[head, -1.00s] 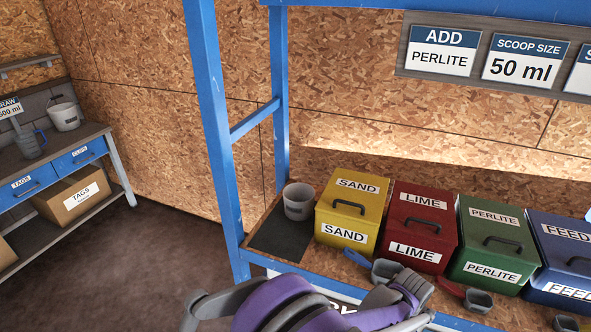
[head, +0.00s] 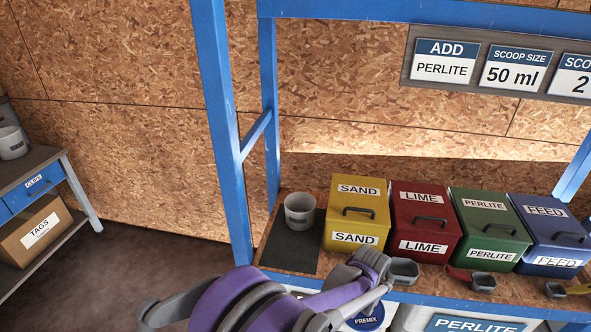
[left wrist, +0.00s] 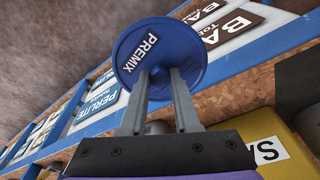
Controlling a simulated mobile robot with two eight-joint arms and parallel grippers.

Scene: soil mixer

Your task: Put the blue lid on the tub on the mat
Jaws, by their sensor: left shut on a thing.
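The blue round lid (left wrist: 160,55), marked PREMIX, is between the two fingertips of my left gripper (left wrist: 160,78) in the left wrist view. The gripper is shut on it. In the head view the lid (head: 366,320) shows partly at the bottom edge, below my purple and grey left arm and in front of the bench. The grey tub (head: 299,213) stands upright and without a lid on the dark mat (head: 291,249), at the bench's left end. The lid is apart from the tub, to its right and nearer me. My right gripper is not in view.
Yellow SAND (head: 355,198), red LIME (head: 424,205), green PERLITE (head: 489,215) and blue FEED (head: 548,225) bins stand right of the mat. Several scoops lie before them. A blue post (head: 222,130) rises left of the mat. The mat's front part is clear.

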